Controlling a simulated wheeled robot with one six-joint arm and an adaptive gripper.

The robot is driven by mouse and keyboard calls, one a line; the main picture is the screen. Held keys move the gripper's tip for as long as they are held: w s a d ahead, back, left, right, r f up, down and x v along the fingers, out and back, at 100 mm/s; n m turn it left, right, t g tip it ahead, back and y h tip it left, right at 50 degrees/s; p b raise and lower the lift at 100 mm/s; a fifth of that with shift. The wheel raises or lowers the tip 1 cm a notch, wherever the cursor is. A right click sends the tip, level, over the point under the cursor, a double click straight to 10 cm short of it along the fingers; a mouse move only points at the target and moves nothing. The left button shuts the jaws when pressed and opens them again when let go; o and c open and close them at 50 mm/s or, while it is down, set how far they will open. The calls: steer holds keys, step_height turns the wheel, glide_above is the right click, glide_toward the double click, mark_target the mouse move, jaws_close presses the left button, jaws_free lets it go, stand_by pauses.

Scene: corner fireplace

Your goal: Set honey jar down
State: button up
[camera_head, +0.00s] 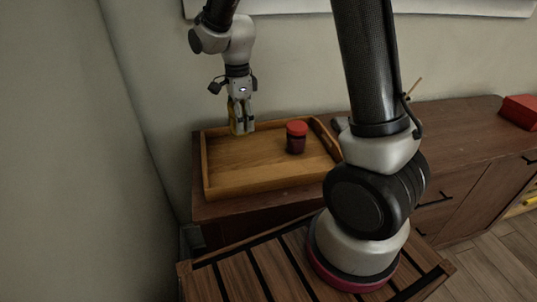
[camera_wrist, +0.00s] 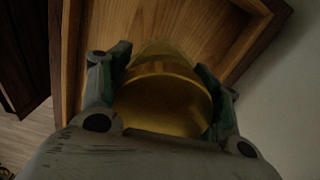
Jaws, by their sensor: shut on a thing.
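The honey jar (camera_wrist: 162,100) is amber-yellow and sits between the two fingers of my gripper (camera_wrist: 162,92) in the wrist view. My gripper is shut on it. In the head view my gripper (camera_head: 241,118) points down at the back left of a wooden tray (camera_head: 225,188), and the jar is mostly hidden by the fingers. Whether the jar's base touches the tray floor cannot be told. The tray also shows beneath the jar in the wrist view (camera_wrist: 205,22).
A dark jar with a red lid (camera_head: 296,137) stands in the tray, right of my gripper. The tray rests on a brown cabinet (camera_head: 462,137). A red box (camera_head: 521,111) lies at the far right. The tray's front left floor is clear. A wall stands close behind and left.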

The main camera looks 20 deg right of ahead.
mark_target(242, 158)
steer(key=shift+s+a+r+m, duration=0.15)
steer(key=shift+s+a+m, duration=0.05)
steer(key=shift+m, duration=0.4)
steer(key=shift+s+a+r+m, duration=0.15)
steer(key=shift+s+a+m, duration=0.05)
steer(key=shift+m, duration=0.4)
steer(key=shift+s+f+m, duration=0.1)
steer(key=shift+f+m, duration=0.2)
step_height(242, 158, down, 9)
steer(key=shift+f, duration=0.2)
steer(key=o, duration=1.3)
steer(key=shift+o, duration=0.2)
